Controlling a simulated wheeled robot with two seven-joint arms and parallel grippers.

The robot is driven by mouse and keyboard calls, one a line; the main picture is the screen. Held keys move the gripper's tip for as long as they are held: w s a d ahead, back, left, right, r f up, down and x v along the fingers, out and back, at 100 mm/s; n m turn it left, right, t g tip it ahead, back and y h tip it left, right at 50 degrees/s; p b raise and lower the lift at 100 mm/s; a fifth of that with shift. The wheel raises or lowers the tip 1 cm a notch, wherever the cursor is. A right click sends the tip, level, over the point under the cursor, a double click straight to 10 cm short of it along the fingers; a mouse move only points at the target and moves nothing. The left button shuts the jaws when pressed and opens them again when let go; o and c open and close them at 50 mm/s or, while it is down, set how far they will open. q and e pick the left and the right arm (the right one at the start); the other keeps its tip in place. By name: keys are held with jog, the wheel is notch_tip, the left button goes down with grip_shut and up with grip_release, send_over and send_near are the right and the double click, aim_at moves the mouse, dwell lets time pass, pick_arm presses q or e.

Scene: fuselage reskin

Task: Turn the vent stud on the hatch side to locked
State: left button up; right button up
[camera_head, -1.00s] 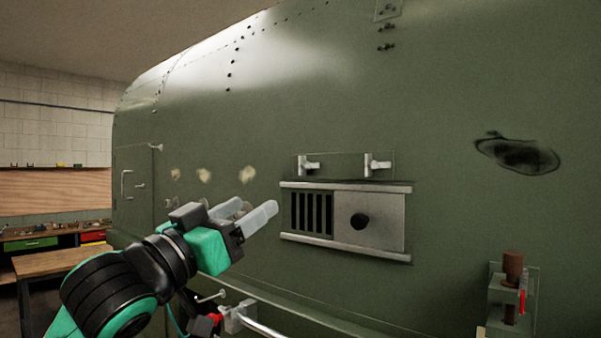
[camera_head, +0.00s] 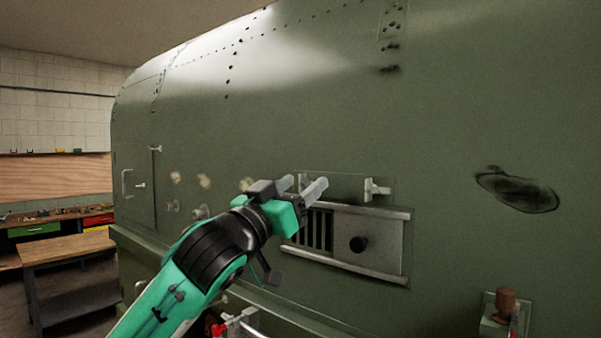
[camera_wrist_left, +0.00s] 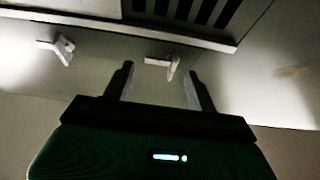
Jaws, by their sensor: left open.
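The sliding vent (camera_head: 372,243) is set in the green fuselage skin, with dark slats on its left and a round black knob. Two pale studs sit above it. The right stud (camera_head: 377,190) is in plain sight. The left stud, on the hatch side, is mostly hidden behind my fingers in the head view; in the wrist view this stud (camera_wrist_left: 171,67) shows between and just beyond my fingertips, apart from them. The other stud (camera_wrist_left: 58,49) is at left there. My left gripper (camera_head: 302,185) is open and empty, with its fingers pointing at the panel.
The hatch (camera_head: 136,188) with its handle is at the far left. A wooden bench (camera_head: 68,250) stands beyond it. A brown cylinder (camera_head: 506,302) stands on a small holder at the lower right. A dark scorched patch (camera_head: 517,191) marks the skin at right.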

pick_arm(q)
jog(key=shift+w+d+r, duration=0.1)
jog(key=shift+w+d, duration=0.1)
jog(key=shift+w, duration=0.05)
jog(key=shift+c, duration=0.5)
jog(key=c, duration=0.9)
jog(key=shift+m, duration=0.3)
jog(key=m+g+h, duration=0.1)
jog(key=m, duration=0.2)
jog(key=shift+a, duration=0.1)
jog(key=shift+f+m+g+h, duration=0.15)
jog(key=shift+m+g+h, duration=0.5)
jog(key=shift+m, duration=0.95)
jog(key=shift+f+m+g+h, duration=0.15)
jog(key=shift+m+g+h, duration=0.3)
jog(key=shift+m+g, duration=0.8)
jog(key=shift+m, duration=0.45)
